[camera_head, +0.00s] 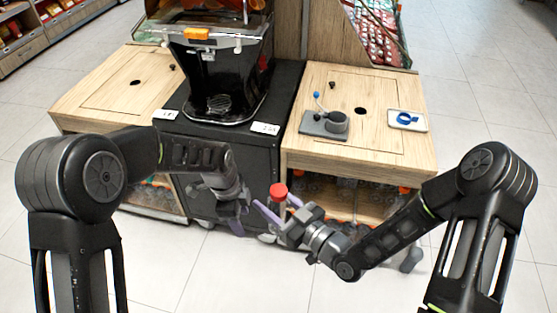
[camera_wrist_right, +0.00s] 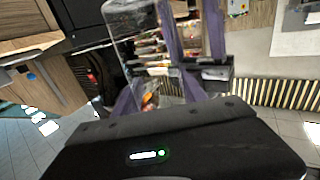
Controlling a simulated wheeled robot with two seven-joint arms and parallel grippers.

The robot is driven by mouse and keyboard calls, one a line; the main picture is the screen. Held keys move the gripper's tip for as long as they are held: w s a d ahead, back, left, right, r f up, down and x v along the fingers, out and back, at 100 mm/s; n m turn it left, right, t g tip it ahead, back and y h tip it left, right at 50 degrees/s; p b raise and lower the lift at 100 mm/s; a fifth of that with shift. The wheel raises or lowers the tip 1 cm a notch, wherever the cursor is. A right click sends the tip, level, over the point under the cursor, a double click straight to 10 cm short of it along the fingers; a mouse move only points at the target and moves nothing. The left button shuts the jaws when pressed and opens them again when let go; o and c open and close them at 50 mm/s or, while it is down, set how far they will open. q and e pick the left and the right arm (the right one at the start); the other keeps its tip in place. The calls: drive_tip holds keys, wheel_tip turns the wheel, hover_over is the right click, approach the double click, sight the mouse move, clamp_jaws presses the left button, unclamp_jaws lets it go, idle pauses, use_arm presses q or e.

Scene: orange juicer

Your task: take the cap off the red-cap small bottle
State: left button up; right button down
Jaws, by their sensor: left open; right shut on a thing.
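The red-cap small bottle shows in the head view by its red cap (camera_head: 278,190), upright near the middle, between my two arms. The cap is on top and its body is mostly hidden by my fingers. My right gripper (camera_head: 276,207) comes in from the right with purple fingers and is shut on the bottle below the cap. My left gripper (camera_head: 235,223) is open, a little left of and lower than the bottle, apart from the cap. In the right wrist view a clear, see-through bottle body (camera_wrist_right: 148,50) stands among purple fingers; its cap cannot be made out there.
Behind the grippers stands a black juicer (camera_head: 222,80) on a dark cabinet between two wooden counters. The right counter (camera_head: 360,90) bears a grey device (camera_head: 325,124) and a white tray with a blue ring (camera_head: 407,121). Tiled floor is free in front.

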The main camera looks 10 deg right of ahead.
use_arm(q)
wheel_tip(320, 180, up, 5)
drive_tip(key=w+d+m, duration=0.1)
drive_tip(key=w+m, duration=0.1)
drive_tip(key=m, duration=0.1)
wheel_tip(320, 180, up, 19)
drive_tip(key=m+y, duration=0.2)
drive_tip(key=m, duration=1)
hover_over(279, 190)
drive_tip(key=shift+s, duration=0.1)
drive_tip(key=shift+a, duration=0.1)
drive_tip(key=shift+f, duration=0.1)
drive_tip(key=shift+f, duration=4)
